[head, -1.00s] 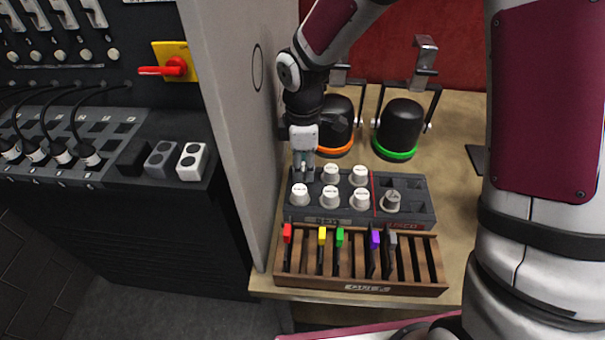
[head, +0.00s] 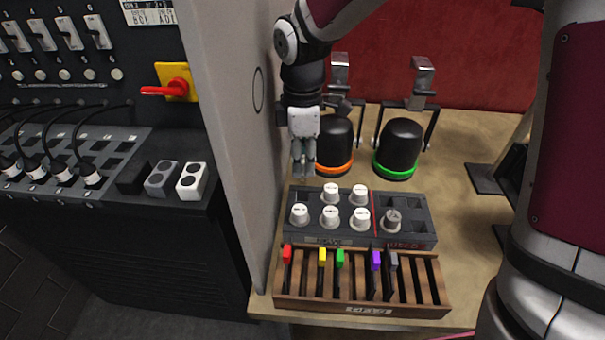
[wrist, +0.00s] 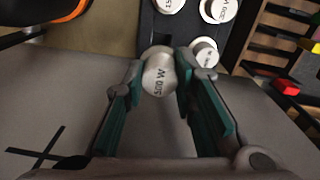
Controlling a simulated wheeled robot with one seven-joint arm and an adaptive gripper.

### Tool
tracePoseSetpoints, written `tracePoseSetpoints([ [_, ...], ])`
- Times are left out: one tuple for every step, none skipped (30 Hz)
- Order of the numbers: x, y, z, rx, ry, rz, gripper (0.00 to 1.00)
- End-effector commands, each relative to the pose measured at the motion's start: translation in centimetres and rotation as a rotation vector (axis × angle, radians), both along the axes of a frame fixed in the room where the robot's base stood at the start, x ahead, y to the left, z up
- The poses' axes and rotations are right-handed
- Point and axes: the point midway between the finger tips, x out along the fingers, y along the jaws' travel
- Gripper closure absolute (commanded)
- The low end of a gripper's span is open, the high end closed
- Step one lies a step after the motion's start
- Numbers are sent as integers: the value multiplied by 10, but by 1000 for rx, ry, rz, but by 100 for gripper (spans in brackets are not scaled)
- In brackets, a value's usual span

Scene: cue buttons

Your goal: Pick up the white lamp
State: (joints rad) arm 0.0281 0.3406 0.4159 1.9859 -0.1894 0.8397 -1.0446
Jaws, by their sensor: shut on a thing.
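My gripper (head: 303,170) is above the back left corner of the grey lamp box (head: 432,238) in the head view. In the wrist view it is shut on a white lamp (wrist: 158,76), a round white cap with a wattage printed on top, gripped between the two teal-lined fingers. The held lamp is mostly hidden by the fingers in the head view. Several similar white lamps stand in the box, such as the front left one (head: 299,214) and a back one (head: 331,193). The box's back left spot looks empty. A greyer lamp (head: 392,221) stands right of the red line.
A wooden rack (head: 440,311) with coloured tabs stands in front of the box. Two black beacons, one orange-ringed (head: 335,140) and one green-ringed (head: 398,148), stand behind. A grey partition (head: 232,120) is close to my gripper's left.

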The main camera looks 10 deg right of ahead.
Motion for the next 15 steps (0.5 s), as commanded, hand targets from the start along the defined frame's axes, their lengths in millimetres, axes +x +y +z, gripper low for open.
tracePoseSetpoints([
  [1,0,11,1,-5,-2,100],
  [1,0,16,1,-5,-2,100],
  [1,0,23,1,-4,-3,100],
  [1,0,28,1,-5,-2,100],
  [1,0,33,1,-5,-1,100],
  [1,0,40,1,-5,0,100],
  [0,-3,43,1,-2,-2,100],
  [-2,-11,41,-1,0,-6,100],
  [-3,-19,40,0,-1,-7,100],
  [-4,-26,40,-1,0,-7,100],
  [-6,-32,40,-1,0,-7,100],
  [-7,-42,40,-1,-1,-7,100],
  [-9,-49,40,-1,0,-8,100],
  [-11,-57,40,-1,0,-9,100],
  [-13,-68,40,-1,-1,-9,100],
])
